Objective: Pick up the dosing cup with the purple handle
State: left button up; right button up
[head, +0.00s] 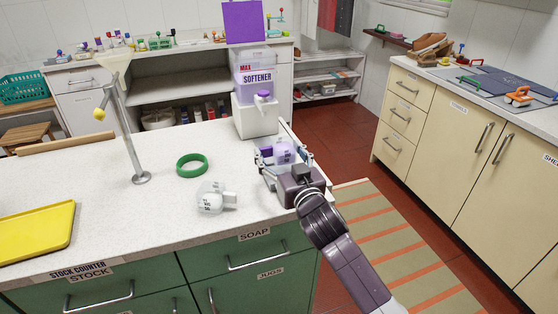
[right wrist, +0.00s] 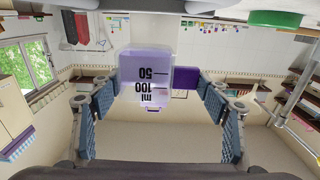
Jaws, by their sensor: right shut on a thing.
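The dosing cup (head: 285,152) is translucent and purple-tinted, with a purple handle (head: 265,153) on its left in the head view. It is in front of the softener dispenser, by the counter's right edge. In the right wrist view, the cup (right wrist: 146,75) shows upside-down ml markings, with its purple handle (right wrist: 186,78) to the right. My right gripper (head: 283,154) is shut on the cup, one finger on each side. The exact finger contact is unclear, and I cannot tell whether the cup touches the counter. My left gripper is not in view.
The softener dispenser (head: 256,115) stands close behind the cup. A clear cup with a white handle (head: 210,199), a green ring (head: 192,164), a metal stand (head: 128,140) and a yellow tray (head: 38,235) are on the counter. The counter's front middle is clear.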

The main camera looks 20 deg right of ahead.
notch_tip(320, 180, up, 15)
jog(key=shift+p, duration=0.45)
dwell(0.3)
jog(key=shift+r, duration=0.2)
